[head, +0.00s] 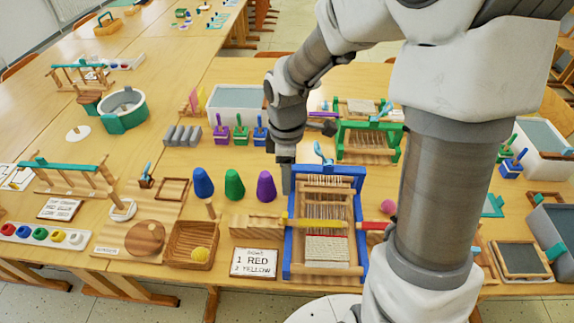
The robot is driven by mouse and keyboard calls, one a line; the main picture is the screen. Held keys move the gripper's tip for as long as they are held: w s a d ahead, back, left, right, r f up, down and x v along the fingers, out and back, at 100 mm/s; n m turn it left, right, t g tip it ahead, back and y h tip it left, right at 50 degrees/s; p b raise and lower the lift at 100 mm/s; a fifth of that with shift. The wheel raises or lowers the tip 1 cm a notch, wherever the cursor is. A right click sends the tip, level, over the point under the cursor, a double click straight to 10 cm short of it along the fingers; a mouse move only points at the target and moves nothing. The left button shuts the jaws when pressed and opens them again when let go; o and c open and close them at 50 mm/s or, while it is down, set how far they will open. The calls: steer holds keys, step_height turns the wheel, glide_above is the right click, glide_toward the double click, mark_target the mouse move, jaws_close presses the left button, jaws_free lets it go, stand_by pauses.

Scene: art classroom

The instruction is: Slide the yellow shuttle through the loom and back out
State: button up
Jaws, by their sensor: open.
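A red shuttle (374,226) sticks out at the loom's right side. My gripper (287,182) points down by the loom's upper left post, above the yellow shuttle's left end. It is open and seems to hold nothing; its fingertips are small and partly unclear.
A wooden block (254,226) sits left of the loom. A card (255,262) reads "1 RED 2 YELLOW". Blue, green and purple cones (235,185) stand to the left, and a green loom (352,150) stands behind. My arm hides part of the right side.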

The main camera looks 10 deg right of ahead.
mark_target(285, 214)
steer(key=shift+r, duration=0.9)
steer(key=shift+c, duration=0.6)
steer(key=f+m+b, duration=0.2)
steer(key=f+m, duration=0.3)
steer(key=m, duration=0.1)
steer(key=f+m+b, duration=0.1)
steer(key=f+m, duration=0.5)
steer(key=f+m+b, duration=0.2)
steer(key=f+m, duration=0.4)
steer(key=shift+a+f+b, duration=0.25)
steer(key=shift+b, duration=0.1)
steer(key=shift+c, duration=0.2)
jaws_close()
steer(key=shift+w, duration=0.1)
stand_by(0.4)
